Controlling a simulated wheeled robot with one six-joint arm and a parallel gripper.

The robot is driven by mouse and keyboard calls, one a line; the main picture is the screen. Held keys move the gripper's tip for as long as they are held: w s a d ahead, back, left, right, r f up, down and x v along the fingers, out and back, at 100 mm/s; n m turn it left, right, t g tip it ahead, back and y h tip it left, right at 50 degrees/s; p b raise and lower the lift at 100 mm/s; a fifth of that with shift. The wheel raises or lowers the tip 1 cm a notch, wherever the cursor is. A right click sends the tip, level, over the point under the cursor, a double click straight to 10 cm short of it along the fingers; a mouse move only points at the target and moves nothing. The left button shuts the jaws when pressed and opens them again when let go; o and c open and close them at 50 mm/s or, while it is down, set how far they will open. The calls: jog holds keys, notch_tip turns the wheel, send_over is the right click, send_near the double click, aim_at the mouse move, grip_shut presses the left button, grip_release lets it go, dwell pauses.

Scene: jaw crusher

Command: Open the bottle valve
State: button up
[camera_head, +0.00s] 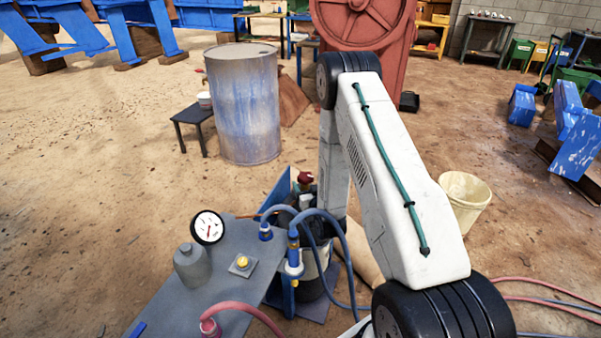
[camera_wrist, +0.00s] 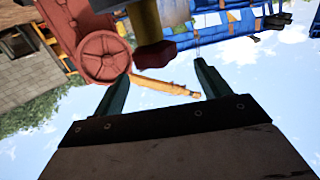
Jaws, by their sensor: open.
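The bottle valve shows as a dark red knob (camera_wrist: 155,54) on a yellowish stem (camera_wrist: 146,20) in the wrist view, which looks upside down. My gripper (camera_wrist: 161,70) is open, with one dark green finger on each side. The knob appears between the fingertips, near their tips; I cannot tell how deep it sits, and no contact shows. In the head view a small red knob (camera_head: 305,177) shows beside my white arm, above a dark bottle (camera_head: 313,284) partly hidden by hoses and the grey table. My gripper is not clearly visible there.
The grey table (camera_head: 222,272) holds a pressure gauge (camera_head: 208,228) and a yellow button (camera_head: 242,262). Blue hoses (camera_head: 338,240) loop close to the bottle. A metal drum (camera_head: 244,105) stands behind, and a pale bucket (camera_head: 463,200) stands right of my arm.

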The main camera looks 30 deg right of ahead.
aim_at(304, 172)
jog(key=shift+s+d+f, duration=0.15)
jog(key=shift+f, duration=0.3)
jog(key=shift+d+f, duration=0.1)
jog(key=x, duration=0.7)
jog(key=shift+w, duration=0.35)
jog(key=c, duration=1)
